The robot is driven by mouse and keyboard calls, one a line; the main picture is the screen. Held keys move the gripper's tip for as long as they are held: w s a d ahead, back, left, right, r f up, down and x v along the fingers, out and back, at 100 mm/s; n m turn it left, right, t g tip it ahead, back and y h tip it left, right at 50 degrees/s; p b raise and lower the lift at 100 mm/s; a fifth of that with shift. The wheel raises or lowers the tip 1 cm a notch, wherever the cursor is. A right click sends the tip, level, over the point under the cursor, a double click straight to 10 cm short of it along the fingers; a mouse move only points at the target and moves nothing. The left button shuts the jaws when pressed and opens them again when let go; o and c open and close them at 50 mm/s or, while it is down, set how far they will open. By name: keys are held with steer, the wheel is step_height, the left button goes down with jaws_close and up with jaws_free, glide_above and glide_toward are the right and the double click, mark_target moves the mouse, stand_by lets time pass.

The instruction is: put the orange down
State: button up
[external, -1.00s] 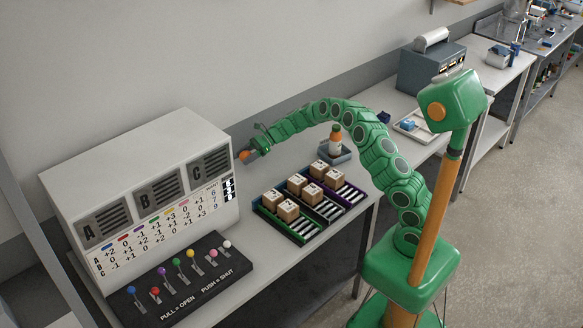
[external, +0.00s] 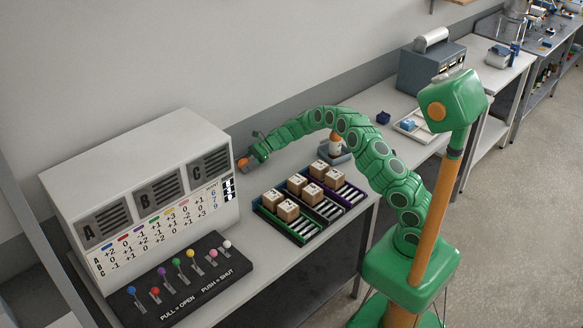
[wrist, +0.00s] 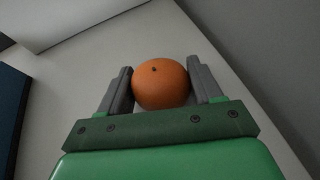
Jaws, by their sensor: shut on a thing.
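The orange (wrist: 161,84) is between the two grey fingers of my gripper (wrist: 162,86) in the wrist view, with a finger against each side. In the external view the small orange (external: 243,163) shows at the tip of my gripper (external: 247,161), beside the right end of the white panel box. My gripper is shut on the orange, low over the bench. Whether the orange touches the bench top (external: 262,178) cannot be told.
The white panel box (external: 130,150) stands close on the left. The black lever board (external: 180,280) lies in front of it. Trays with several cardboard boxes (external: 288,211) are to the right.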

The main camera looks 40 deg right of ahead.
steer(key=shift+f, duration=0.15)
steer(key=o, duration=1.1)
steer(key=shift+d+r, duration=0.15)
steer(key=shift+r, duration=0.15)
steer(key=v, duration=1.1)
steer(key=shift+s+d+r, duration=0.15)
steer(key=shift+d, duration=0.15)
